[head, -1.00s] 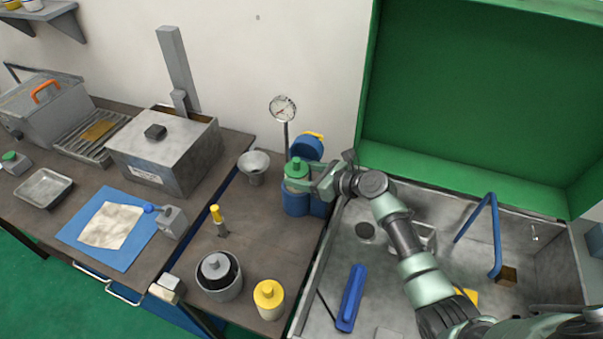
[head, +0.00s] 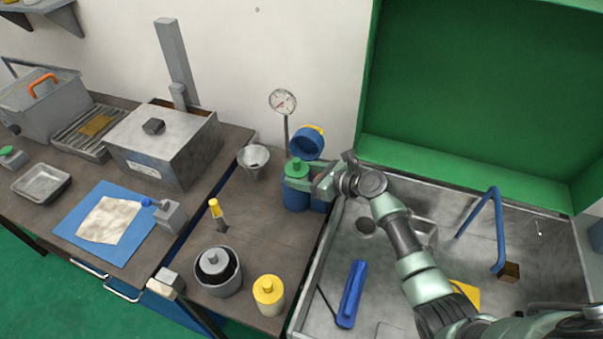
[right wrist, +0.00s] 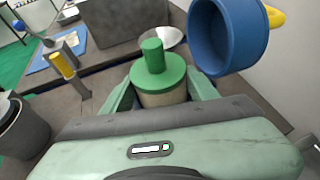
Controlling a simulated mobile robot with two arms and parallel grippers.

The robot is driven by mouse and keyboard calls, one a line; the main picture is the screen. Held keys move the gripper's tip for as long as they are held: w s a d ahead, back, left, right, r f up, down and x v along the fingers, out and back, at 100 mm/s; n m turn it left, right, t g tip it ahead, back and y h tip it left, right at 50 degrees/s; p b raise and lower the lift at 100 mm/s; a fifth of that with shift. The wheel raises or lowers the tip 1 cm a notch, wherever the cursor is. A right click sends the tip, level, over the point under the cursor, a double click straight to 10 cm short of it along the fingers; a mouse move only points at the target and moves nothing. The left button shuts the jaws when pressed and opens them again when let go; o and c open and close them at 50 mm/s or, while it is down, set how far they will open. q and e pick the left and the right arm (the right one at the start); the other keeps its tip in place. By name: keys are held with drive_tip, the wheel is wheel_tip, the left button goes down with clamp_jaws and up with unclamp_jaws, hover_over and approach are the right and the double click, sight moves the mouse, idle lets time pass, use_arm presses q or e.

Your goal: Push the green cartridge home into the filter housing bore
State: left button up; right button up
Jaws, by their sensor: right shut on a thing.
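The green cartridge (head: 294,166) stands upright over the blue filter housing (head: 296,201). In the right wrist view the green cartridge (right wrist: 158,72) shows its green top and knob, with a pale body below. My right gripper (head: 300,184) is shut on the cartridge, its fingers on either side of it in the right wrist view (right wrist: 160,97). The housing bore is hidden behind the cartridge and fingers, so I cannot tell how deep the cartridge sits. My left gripper is not in view.
A blue round cap (head: 307,145) with a yellow tab is raised close behind the cartridge. A gauge (head: 283,101) and a funnel (head: 253,161) stand nearby. A yellow-topped jar (head: 268,294) and a dark-topped pot (head: 217,270) stand toward the front. A metal sink (head: 395,285) lies right.

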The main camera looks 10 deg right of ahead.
drive_tip(key=shift+f+b, duration=0.3)
drive_tip(key=shift+f, duration=0.15)
drive_tip(key=o, duration=1.5)
drive_tip(key=shift+o, duration=0.6)
drive_tip(key=shift+s+f, duration=0.1)
drive_tip(key=shift+s, duration=0.05)
drive_tip(key=shift+s+d, duration=0.3)
drive_tip(key=shift+d, duration=0.05)
drive_tip(key=r+v, duration=0.1)
drive_tip(key=v, duration=0.6)
drive_tip(key=shift+w+b, duration=0.2)
drive_tip(key=shift+b, duration=0.2)
drive_tip(key=shift+d+f, duration=0.1)
